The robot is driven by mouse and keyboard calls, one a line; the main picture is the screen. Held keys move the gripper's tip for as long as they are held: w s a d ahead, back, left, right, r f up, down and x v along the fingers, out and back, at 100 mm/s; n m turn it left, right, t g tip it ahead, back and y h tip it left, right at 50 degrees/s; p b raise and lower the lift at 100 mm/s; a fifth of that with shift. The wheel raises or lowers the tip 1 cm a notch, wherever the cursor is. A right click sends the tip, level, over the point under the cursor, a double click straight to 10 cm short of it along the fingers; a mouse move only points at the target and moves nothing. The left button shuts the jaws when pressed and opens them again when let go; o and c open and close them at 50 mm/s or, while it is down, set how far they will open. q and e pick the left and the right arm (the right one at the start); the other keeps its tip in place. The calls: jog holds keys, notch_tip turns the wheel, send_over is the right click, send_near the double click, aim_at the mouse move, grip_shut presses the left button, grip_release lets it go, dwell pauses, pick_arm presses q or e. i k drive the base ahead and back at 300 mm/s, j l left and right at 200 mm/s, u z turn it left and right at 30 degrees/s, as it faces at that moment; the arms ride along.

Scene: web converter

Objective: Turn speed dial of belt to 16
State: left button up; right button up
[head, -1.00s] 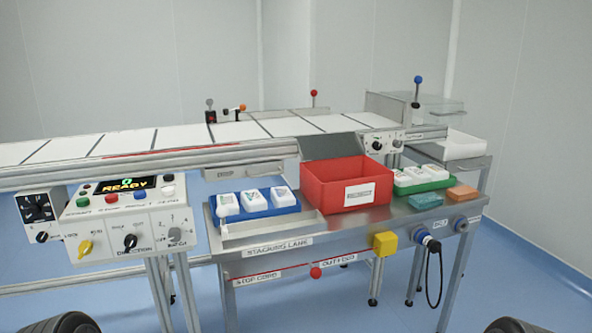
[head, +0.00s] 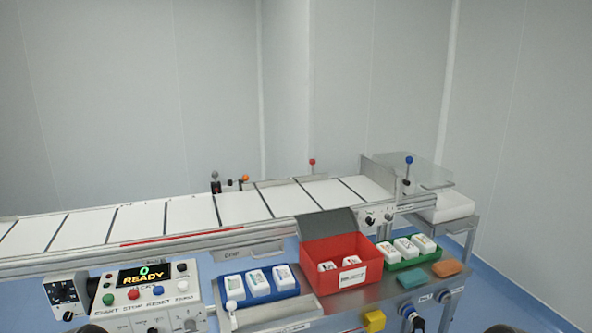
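The belt (head: 165,215) runs across the head view, with white sheets on it. The panel's lower knobs are partly cut off by the bottom edge. A dark box (head: 64,288) left of the panel carries a round scale and a black knob (head: 69,315). Another small black knob (head: 370,220) sits on a plate near the belt's right end. The dial labels are too small to read, so I cannot tell which is the speed dial.
A metal bench (head: 388,292) in front of the belt holds a red bin (head: 318,251) with white boxes inside, a blue tray (head: 287,291) and a green tray (head: 385,252), both with white boxes. A yellow block (head: 374,321) is on its front. Blue floor is open at right.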

aim_at(60, 296)
jog(key=u, duration=1.4)
jog(key=j+z, duration=0.1)
jog(key=z, duration=0.8)
jog(key=j+z, duration=0.7)
jog(key=j, duration=0.25)
jog(key=j+z, duration=0.35)
jog(key=j, duration=0.5)
jog(key=k+j, duration=0.15)
jog(key=j, duration=0.35)
jog(key=i+z, duration=0.05)
